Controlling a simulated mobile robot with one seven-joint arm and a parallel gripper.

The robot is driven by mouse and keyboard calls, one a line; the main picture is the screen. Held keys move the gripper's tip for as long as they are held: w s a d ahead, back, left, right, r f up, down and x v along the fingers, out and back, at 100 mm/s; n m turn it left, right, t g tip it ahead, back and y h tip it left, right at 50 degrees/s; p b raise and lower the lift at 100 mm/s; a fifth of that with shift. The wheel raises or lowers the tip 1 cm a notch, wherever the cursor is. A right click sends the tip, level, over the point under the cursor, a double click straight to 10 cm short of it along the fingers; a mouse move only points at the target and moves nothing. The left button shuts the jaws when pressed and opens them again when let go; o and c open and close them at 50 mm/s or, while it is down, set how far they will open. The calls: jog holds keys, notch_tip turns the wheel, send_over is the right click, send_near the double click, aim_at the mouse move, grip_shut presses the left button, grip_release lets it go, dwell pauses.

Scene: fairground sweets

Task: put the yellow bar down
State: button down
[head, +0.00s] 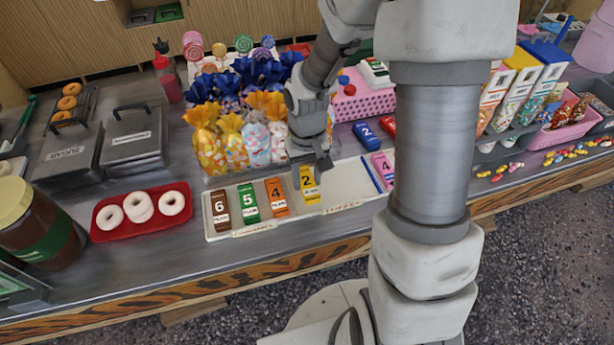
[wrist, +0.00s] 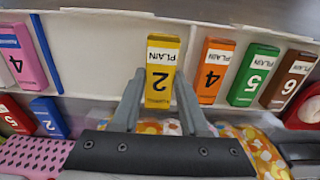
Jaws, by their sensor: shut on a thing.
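The tray's right section (head: 345,184) has bare room, with a pink bar (head: 383,170) at its far side by a blue divider. A blue bar (head: 366,136) lies behind. Bagged sweets (head: 228,135) stand close behind the tray. A red doughnut tray (head: 102,235) is at left.

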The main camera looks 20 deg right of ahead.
jog(key=shift+f+b, duration=0.35)
jog(key=shift+f, duration=0.25)
jog(key=shift+c, duration=2.1)
grip_release()
jog(key=shift+r, duration=0.15)
